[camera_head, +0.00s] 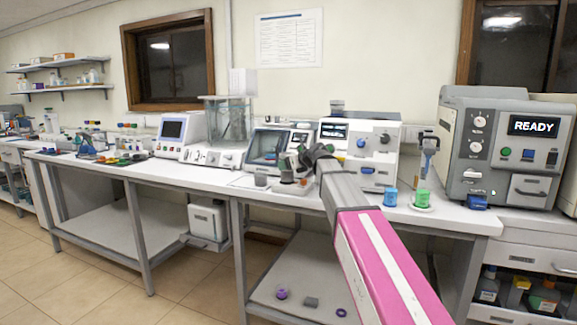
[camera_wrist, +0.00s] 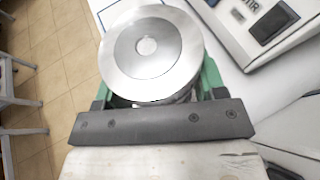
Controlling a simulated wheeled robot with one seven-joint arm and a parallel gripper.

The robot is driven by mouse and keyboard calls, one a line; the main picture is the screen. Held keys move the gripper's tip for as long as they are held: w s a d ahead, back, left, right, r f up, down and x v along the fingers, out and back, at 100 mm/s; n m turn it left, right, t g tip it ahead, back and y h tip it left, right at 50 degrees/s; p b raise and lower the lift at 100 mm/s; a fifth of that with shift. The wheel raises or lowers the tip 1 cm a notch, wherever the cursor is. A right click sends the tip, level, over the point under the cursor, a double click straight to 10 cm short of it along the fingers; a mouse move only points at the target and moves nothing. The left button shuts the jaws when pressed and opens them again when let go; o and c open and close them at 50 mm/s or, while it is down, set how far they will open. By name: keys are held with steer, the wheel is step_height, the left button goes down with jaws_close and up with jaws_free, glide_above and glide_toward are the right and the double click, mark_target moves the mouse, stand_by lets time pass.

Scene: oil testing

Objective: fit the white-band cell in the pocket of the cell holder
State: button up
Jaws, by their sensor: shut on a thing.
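My gripper (camera_wrist: 156,90) is shut on a round metal piece (camera_wrist: 150,48) with a flat silver top and a small centre disc. Its green fingers lie at both sides of the piece. The piece's side is mostly hidden, so I cannot see a white band. In the head view my gripper (camera_head: 301,162) is small and partly hidden by my arm, above the bench near a low white tray (camera_head: 285,190). A dark cup-like thing (camera_head: 260,180) stands beside it. I cannot make out the cell holder's pocket.
Blue (camera_head: 390,197) and green (camera_head: 423,198) containers stand at the right. In the wrist view a white device (camera_wrist: 262,25) is close at upper right.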

steer(key=shift+f, duration=0.25)
steer(key=shift+f, duration=0.35)
steer(key=shift+f, duration=0.15)
stand_by(0.4)
steer(key=shift+f, duration=0.75)
steer(key=o, duration=1.1)
steer(key=shift+o, duration=0.2)
steer(key=shift+s, duration=0.1)
steer(key=v, duration=1)
steer(key=shift+s+d+r, duration=0.15)
steer(key=shift+d, duration=0.15)
